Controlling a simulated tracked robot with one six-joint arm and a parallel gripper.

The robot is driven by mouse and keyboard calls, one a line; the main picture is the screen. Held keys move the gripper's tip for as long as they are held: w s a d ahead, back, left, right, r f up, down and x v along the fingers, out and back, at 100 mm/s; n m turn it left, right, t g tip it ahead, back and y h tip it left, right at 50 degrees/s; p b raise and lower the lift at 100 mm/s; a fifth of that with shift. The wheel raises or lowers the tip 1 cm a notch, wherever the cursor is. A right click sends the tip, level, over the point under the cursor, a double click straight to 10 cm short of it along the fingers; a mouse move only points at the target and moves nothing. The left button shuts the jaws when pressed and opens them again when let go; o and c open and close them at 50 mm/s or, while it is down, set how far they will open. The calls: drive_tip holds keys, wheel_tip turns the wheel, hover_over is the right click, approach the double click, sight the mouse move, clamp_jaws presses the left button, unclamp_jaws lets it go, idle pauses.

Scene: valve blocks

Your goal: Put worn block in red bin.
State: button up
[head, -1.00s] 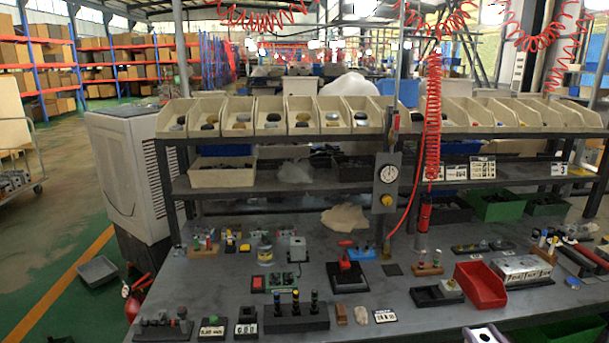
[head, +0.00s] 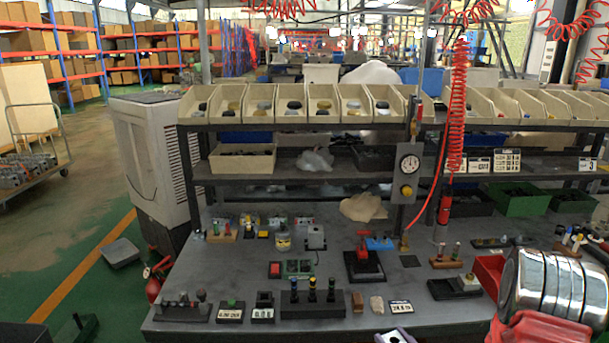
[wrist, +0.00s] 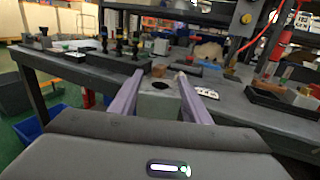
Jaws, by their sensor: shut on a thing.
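The worn block (wrist: 158,103) is a grey block with a dark round hole in its top. In the wrist view it sits between the two purple fingers of my gripper (wrist: 160,84), which is shut on it. The block also shows at the bottom edge of the head view (head: 394,336), mostly cut off by the frame. The red bin (head: 488,270) lies on the right part of the bench. My arm hides much of it in the head view. The held block is in front of the bench's near edge, left of the bin.
A brown block (head: 357,302) lies near the front edge. A fire extinguisher (head: 155,280) stands left of the bench.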

drive_tip(key=a+f+n+g+y, duration=0.1)
drive_tip(key=a+f+y, duration=0.1)
drive_tip(key=a, duration=0.5)
drive_tip(key=shift+n, duration=0.3)
